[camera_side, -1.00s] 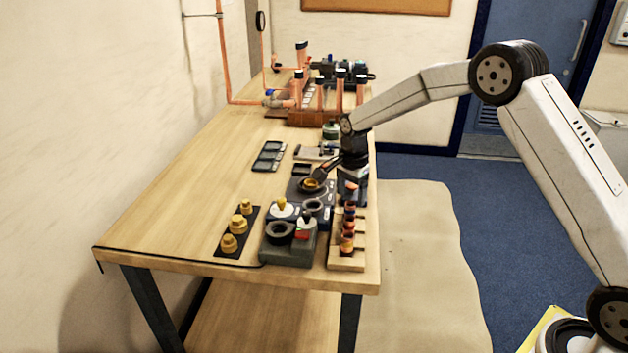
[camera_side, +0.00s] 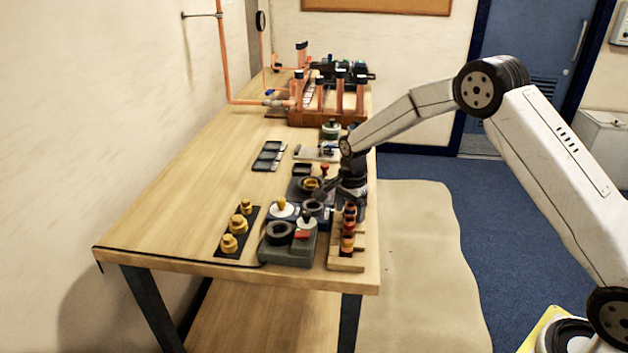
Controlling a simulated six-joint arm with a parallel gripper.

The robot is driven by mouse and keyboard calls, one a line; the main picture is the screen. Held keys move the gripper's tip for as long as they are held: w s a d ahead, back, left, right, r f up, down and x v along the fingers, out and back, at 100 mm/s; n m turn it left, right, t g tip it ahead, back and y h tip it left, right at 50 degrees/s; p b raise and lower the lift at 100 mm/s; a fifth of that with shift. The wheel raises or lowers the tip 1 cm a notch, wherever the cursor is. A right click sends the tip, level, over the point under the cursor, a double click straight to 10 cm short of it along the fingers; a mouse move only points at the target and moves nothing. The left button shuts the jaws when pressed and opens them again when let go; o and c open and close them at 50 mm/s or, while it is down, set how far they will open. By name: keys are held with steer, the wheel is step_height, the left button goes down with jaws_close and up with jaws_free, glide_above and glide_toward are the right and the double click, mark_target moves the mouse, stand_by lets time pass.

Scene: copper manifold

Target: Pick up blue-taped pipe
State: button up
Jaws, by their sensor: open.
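My gripper (camera_side: 335,200) is dark and open, and it points down over the right side of the bench, close to the small wooden rack. Its fingertips are small and partly lost against the dark devices around them. The wooden rack (camera_side: 347,262) holds several short copper pieces with dark and red bands (camera_side: 349,226) in a row. Taller copper pipes with black tops (camera_side: 341,92) stand upright in a brown wooden block (camera_side: 320,118) at the back of the bench. I cannot make out blue tape on any pipe at this size.
Dark round-topped devices (camera_side: 281,234) stand left of the rack. A black strip with yellow-brass fittings (camera_side: 239,222) lies further left. A dark tray (camera_side: 269,156) lies mid-bench. Wall-mounted copper piping (camera_side: 225,60) runs at the back left. The left of the wooden bench (camera_side: 175,215) is clear.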

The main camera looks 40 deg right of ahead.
jaws_close()
steer(key=shift+r, duration=0.2)
steer(key=shift+r, duration=0.55)
steer(key=s+r, duration=1.1)
steer(key=s, duration=0.3)
steer(key=shift+a+r, duration=0.3)
steer(key=shift+a, duration=0.15)
